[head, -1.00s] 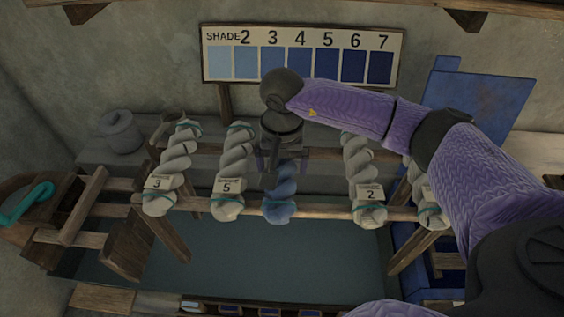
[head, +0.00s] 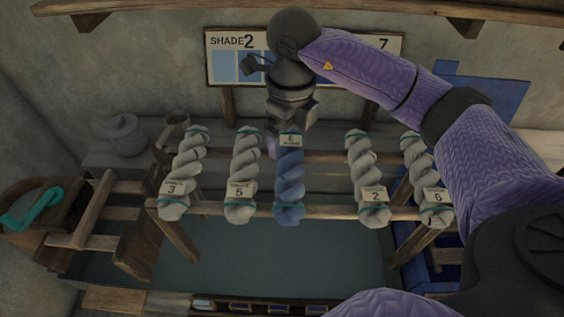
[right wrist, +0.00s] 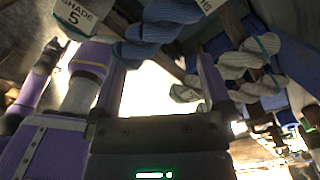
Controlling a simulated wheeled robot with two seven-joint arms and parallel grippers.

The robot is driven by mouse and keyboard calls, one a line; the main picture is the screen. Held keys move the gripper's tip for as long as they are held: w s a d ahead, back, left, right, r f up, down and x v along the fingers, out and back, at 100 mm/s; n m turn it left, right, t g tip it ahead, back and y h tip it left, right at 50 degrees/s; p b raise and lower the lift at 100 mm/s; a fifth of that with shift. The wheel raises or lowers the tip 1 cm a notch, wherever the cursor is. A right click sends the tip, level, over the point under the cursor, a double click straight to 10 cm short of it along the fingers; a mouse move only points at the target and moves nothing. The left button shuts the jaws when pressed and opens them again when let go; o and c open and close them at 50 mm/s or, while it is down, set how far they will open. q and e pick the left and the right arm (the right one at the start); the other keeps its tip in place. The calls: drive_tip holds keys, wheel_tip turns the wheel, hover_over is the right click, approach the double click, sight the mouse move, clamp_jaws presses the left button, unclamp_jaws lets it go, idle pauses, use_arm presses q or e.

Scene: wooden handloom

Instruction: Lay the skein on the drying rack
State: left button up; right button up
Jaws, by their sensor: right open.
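The blue skein (head: 289,186) hangs over the wooden drying rack (head: 330,211), between the pale skein tagged 5 (head: 242,180) and the pale skein tagged 2 (head: 367,180). A small tag shows at its upper end. My right gripper (head: 280,142) is open, behind and above the blue skein's upper end, pointing down. In the right wrist view, the blue skein (right wrist: 150,32) passes beyond the spread fingers (right wrist: 160,78), with nothing clasped between them. The far finger is partly hidden in the head view. My left gripper is not in view.
Other pale skeins, tagged 3 (head: 183,180) and 6 (head: 430,185), hang on the rack. A shade board (head: 225,68) is on the wall behind, partly covered by my right arm. A vat (head: 270,255) lies below. A lidded pot (head: 124,135) stands on the back ledge.

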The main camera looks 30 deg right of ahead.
sight(290, 165)
drive_tip(key=m, duration=0.4)
drive_tip(key=shift+s+f+m, duration=0.1)
drive_tip(key=shift+m, duration=0.3)
drive_tip(key=m, duration=0.5)
drive_tip(key=shift+f, duration=0.2)
drive_tip(key=shift+m, duration=0.4)
drive_tip(key=f, duration=0.3)
drive_tip(key=f+b, duration=0.1)
drive_tip(key=f, duration=0.6)
drive_tip(key=shift+w+d, duration=0.2)
drive_tip(key=shift+d, duration=0.1)
drive_tip(key=c, duration=0.7)
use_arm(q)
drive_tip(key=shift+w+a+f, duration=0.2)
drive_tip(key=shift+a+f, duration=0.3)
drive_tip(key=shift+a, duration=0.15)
use_arm(e)
drive_tip(key=shift+r, duration=0.1)
drive_tip(key=c, duration=0.6)
